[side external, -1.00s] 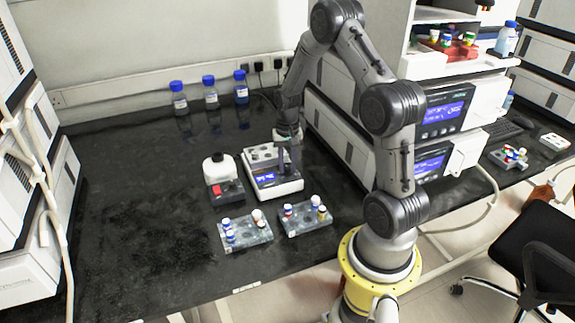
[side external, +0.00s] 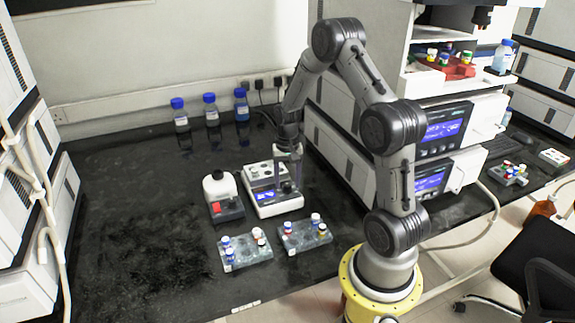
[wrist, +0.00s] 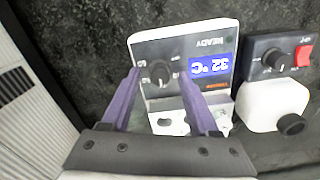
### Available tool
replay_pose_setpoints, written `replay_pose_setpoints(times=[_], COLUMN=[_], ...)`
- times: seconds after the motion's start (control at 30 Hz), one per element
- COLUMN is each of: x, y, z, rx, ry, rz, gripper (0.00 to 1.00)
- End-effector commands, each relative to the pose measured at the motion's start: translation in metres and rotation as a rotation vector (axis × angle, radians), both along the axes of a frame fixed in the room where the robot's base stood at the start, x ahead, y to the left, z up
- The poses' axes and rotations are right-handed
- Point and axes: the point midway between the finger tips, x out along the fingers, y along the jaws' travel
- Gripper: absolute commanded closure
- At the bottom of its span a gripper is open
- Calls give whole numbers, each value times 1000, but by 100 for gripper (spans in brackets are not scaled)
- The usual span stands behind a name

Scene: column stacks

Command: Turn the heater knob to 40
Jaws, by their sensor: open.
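The heater (side external: 282,208) is a white box with a blue display on the bench, in the middle of the side external view. In the wrist view its panel (wrist: 152,50) appears upside down, with a lit display (wrist: 209,68) reading 32 °C. Its dark round knob (wrist: 159,73) sits beside the display. My gripper (wrist: 160,75) is open, with one purple finger on each side of the knob and a visible gap to it on both sides. In the side view my gripper (side external: 289,180) points down over the heater's front, hiding part of it.
A device with a red switch (wrist: 303,56) and a white bottle (wrist: 275,105) stands close beside the heater. Two vial racks (side external: 246,250) (side external: 306,236) are in front. Blue-capped bottles (side external: 211,118) stand behind, and instruments (side external: 345,140) to the right. The bench at left is clear.

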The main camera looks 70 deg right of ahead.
Motion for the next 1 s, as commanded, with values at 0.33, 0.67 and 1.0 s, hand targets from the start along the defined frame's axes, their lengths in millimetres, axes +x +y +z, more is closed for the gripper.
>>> replay_pose_setpoints(times=[0.33, 0.67, 1.0], x=[1, 0, 0], y=[-1, 0, 0], z=[71, 123, 131], rx=[-4, -2, 0], ry=[-6, -2, 0], rz=[0, 0, 0], gripper=[39, 39, 39])
